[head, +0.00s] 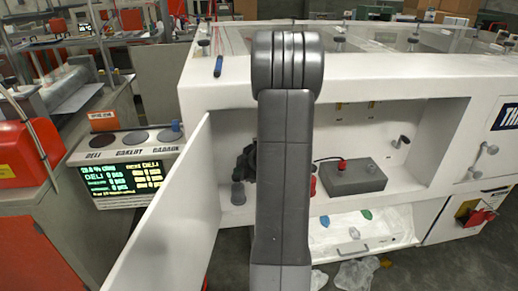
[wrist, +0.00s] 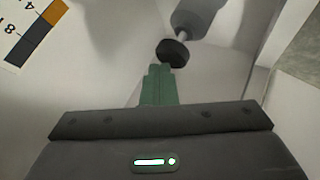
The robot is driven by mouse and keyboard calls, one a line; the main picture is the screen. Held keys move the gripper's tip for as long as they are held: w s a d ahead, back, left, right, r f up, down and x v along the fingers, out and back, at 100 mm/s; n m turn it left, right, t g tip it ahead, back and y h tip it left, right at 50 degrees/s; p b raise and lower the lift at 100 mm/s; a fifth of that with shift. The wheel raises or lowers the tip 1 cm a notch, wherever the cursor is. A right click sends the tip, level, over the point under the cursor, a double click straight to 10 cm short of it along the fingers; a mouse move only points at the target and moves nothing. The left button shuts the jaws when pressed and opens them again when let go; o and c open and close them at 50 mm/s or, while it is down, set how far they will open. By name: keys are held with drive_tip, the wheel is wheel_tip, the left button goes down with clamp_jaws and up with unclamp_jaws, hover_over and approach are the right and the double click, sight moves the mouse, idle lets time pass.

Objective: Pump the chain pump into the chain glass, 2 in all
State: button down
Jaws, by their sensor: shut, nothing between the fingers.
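In the wrist view a grey cylinder with a thin rod and a round black knob (wrist: 172,52), which looks like the pump, comes in from the top. My gripper (wrist: 163,70) has its green fingers shut and empty, their tips close by the knob; I cannot tell whether they touch it. In the head view my gripper (head: 248,160) is a dark shape inside the white cabinet, partly behind my arm. A small grey cylinder (head: 238,194) stands below it; I cannot tell whether it is the pump. I cannot make out the chain glass.
The open cabinet door (head: 170,215) stands left of my arm. A grey box with a red button (head: 352,177) is on the cabinet floor to the right. A drawer (head: 350,230) with small coloured pieces is below. A label with numbers (wrist: 30,30) shows in the wrist view.

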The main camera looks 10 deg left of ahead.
drive_tip(key=shift+f+b, duration=0.35)
drive_tip(key=shift+f, duration=0.2)
drive_tip(key=shift+r, duration=0.15)
idle(0.4)
drive_tip(key=shift+r+p, duration=0.85)
drive_tip(key=shift+p, duration=0.35)
wheel_tip(320, 180, up, 6)
drive_tip(key=p, duration=0.7)
idle(1.9)
